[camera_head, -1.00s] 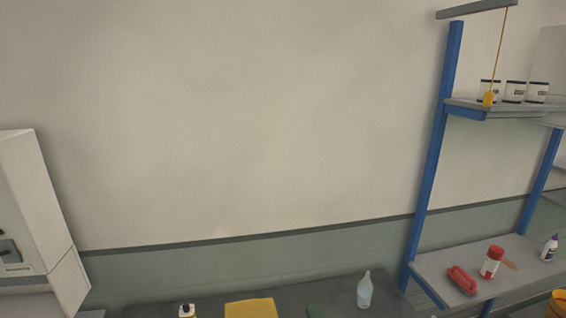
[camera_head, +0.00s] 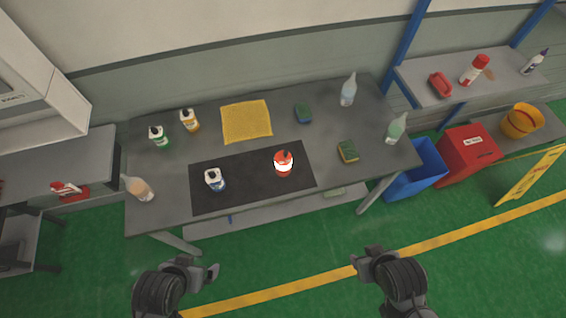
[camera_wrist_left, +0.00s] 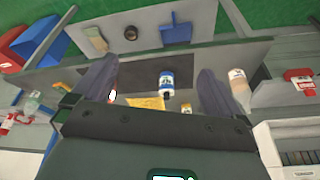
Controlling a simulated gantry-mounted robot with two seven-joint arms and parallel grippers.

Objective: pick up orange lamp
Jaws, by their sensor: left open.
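No thing in view is plainly a lamp. In the head view, a red-orange object (camera_head: 283,163) with a bright white middle and a dark top stands on the black mat (camera_head: 240,202) on the grey table; I cannot tell what it is. My left gripper (camera_head: 204,270) is open and empty in front of the table, below and left of the mat. Its fingers (camera_wrist_left: 155,85) are spread in the left wrist view. My right gripper (camera_head: 361,261) is in front of the table to the right, and its opening is unclear. Both are apart from the object.
A blue-and-white bottle (camera_head: 214,180) is left on the mat. A yellow cloth (camera_head: 245,121), sponges (camera_head: 348,151) and spray bottles (camera_head: 348,90) surround it. Blue (camera_head: 418,170) and red bins (camera_head: 470,152) stand right of the table. The floor in front looks clear.

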